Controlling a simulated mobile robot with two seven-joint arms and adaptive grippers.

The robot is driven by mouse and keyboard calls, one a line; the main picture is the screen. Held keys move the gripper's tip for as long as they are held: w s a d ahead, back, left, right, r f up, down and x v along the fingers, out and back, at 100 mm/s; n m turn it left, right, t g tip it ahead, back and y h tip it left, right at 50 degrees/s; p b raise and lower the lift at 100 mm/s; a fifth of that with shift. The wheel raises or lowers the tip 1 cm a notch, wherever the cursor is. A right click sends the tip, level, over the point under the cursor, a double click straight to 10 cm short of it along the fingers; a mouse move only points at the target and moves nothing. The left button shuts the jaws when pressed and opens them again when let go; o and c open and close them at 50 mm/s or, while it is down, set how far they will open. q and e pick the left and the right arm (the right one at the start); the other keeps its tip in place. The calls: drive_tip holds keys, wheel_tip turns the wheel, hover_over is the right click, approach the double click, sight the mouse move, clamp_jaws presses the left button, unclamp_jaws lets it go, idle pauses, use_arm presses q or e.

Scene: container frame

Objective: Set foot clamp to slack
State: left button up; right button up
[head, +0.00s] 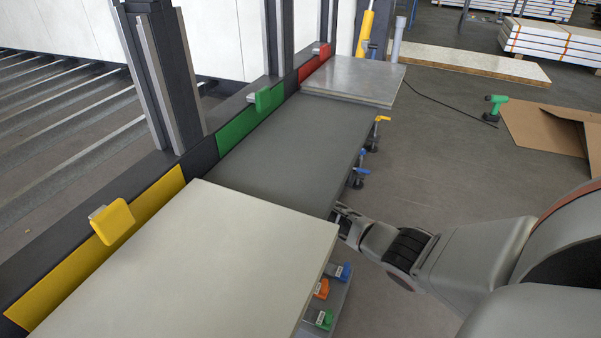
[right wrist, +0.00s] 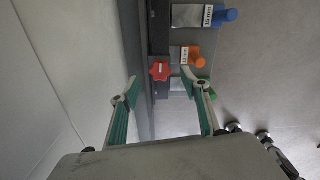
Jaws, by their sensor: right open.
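A red star-shaped knob (right wrist: 160,70) sits on a dark upright rail in the right wrist view. I cannot tell from the frames whether it belongs to the foot clamp, or whether it is tight or slack. My right gripper (right wrist: 160,86) is open, its two green-lined fingers spread either side of the knob's line. The knob shows between the fingertips, and contact cannot be made out. In the head view my right gripper (head: 345,215) is at the bench's right edge, partly hidden by the pale panel. My left gripper is out of view.
Blue (head: 343,271), orange (head: 321,288) and green (head: 325,319) labelled blocks stand beside the pale panel (head: 200,260). Yellow- (head: 381,118) and blue-handled (head: 361,171) clamps line the dark bench's (head: 290,150) edge. Yellow, green and red stops line the left rail. Floor right is mostly open.

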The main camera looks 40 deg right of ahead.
wheel_tip(320, 180, up, 8)
drive_tip(key=shift+f, duration=0.25)
drive_tip(key=shift+a, duration=0.1)
idle(0.4)
